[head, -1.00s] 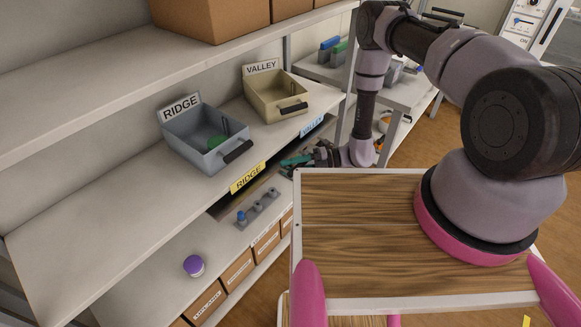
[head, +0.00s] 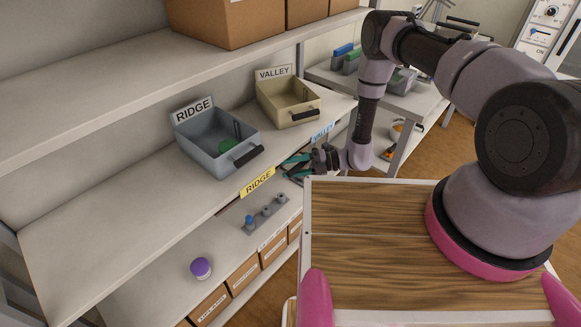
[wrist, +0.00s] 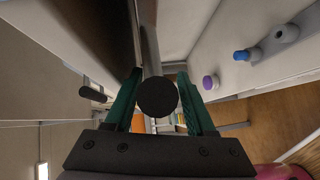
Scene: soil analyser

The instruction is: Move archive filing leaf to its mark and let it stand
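My gripper (head: 290,167) is at the front edge of the upper shelf board, between the yellow RIDGE label (head: 258,182) and the blue VALLEY label (head: 322,132). Its two teal fingers are apart. In the wrist view my gripper (wrist: 158,92) shows a dark round knob-like end (wrist: 157,97) between the fingers, with narrow gaps at its sides; I cannot tell what it belongs to. A dark panel (wrist: 85,30) fills the upper left of that view. I cannot pick out the archive filing leaf or its mark with certainty.
A grey RIDGE bin (head: 212,150) holding something green and a beige VALLEY bin (head: 288,105) stand on the board above. Below are a purple-capped jar (head: 201,268), a grey rack (head: 266,213) with a blue piece, and cardboard boxes (head: 243,280). A side table (head: 400,98) stands behind my arm.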

